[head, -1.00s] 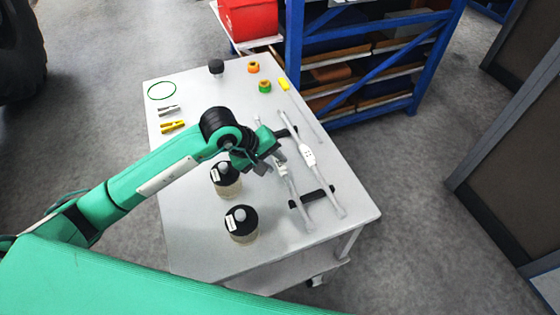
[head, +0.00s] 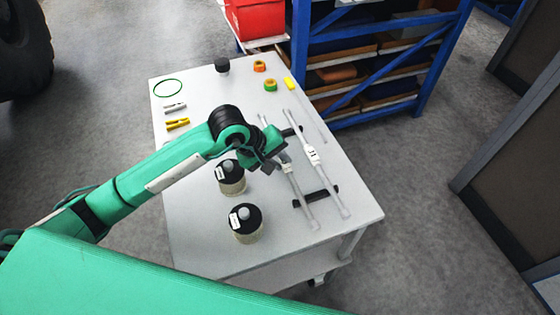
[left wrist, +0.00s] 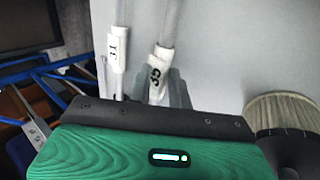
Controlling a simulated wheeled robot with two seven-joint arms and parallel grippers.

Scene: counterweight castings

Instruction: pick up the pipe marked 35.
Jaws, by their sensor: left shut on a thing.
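The pipe marked 35 (left wrist: 158,72) is a thin pale tube with a white label. In the left wrist view it runs down between the fingers of my left gripper (left wrist: 152,95). In the head view this pipe (head: 299,198) is the left one of two, and my left gripper (head: 272,163) is shut on it near its label, partly hiding it. I cannot tell if it is clear of its supports. The pipe marked 31 (head: 327,180) lies beside it on the right; its label (left wrist: 117,48) also shows in the left wrist view. My right gripper is not in view.
Dark support bars (head: 325,192) lie on the white table (head: 210,235). Clips, a green ring (head: 167,88) and small colored parts lie at the far end. A blue shelf (head: 370,60) stands behind.

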